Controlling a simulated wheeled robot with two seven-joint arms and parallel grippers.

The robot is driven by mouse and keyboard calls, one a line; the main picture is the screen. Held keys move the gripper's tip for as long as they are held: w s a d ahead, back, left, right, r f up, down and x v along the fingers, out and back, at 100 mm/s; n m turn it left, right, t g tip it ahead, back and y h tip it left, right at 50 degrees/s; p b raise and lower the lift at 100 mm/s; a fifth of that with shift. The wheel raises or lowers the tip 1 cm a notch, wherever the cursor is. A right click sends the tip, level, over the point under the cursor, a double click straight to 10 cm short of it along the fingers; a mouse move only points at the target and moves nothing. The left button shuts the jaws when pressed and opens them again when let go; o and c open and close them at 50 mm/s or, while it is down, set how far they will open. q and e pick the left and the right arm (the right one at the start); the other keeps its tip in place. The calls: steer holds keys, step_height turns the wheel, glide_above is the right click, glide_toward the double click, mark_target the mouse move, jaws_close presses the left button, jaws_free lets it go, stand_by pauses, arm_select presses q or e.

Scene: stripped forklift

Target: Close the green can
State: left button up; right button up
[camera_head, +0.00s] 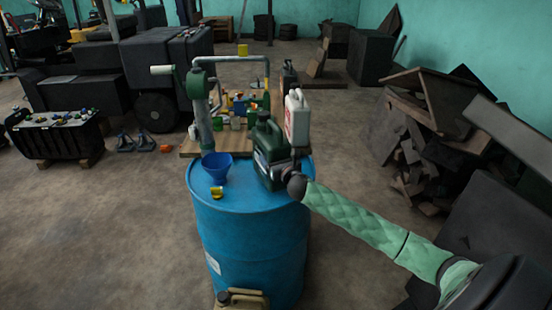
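A small yellow cap-like piece (216,192) lies near the drum's front edge. My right gripper (288,171) is at the can's right side, close to or touching it. Its fingers are dark and do not show clearly. My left gripper is not in view.
A blue funnel (217,166) stands on the drum, left of the can. A hand pump (199,92) rises behind it. A white can (297,119) is just behind the green can. Scrap wood (414,170) is piled at right.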

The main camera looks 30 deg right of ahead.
steer(key=shift+f+p, duration=0.7)
steer(key=shift+f, duration=0.95)
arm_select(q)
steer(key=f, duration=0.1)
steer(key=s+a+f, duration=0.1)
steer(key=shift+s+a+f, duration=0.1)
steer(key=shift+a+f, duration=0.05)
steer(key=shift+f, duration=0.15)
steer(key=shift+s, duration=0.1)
arm_select(e)
steer(key=o, duration=1.9)
steer(key=shift+f, duration=0.3)
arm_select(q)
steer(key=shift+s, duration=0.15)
arm_select(e)
steer(key=shift+s+r, duration=0.1)
